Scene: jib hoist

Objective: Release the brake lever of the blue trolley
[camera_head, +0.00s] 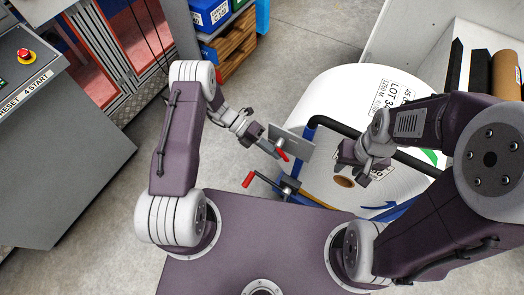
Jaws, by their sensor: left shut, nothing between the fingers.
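The blue trolley (310,133) carries a large white roll (345,92) and has a black push handle (340,127). Two red-gripped levers show at its near left corner: one red grip (281,155) beside a grey plate (296,147), and a lower red grip (248,179) on a dark crank arm. I cannot tell which one is the brake lever. My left gripper (272,149) is shut and empty, close to the upper red grip; contact is unclear. My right gripper (350,156) is over the roll's near face by the black handle; its fingers are too unclear to read.
A grey control cabinet (60,150) with a red stop button (26,55) stands at the left. A brown roll (506,75) lies at the right. Concrete floor is clear between cabinet and trolley.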

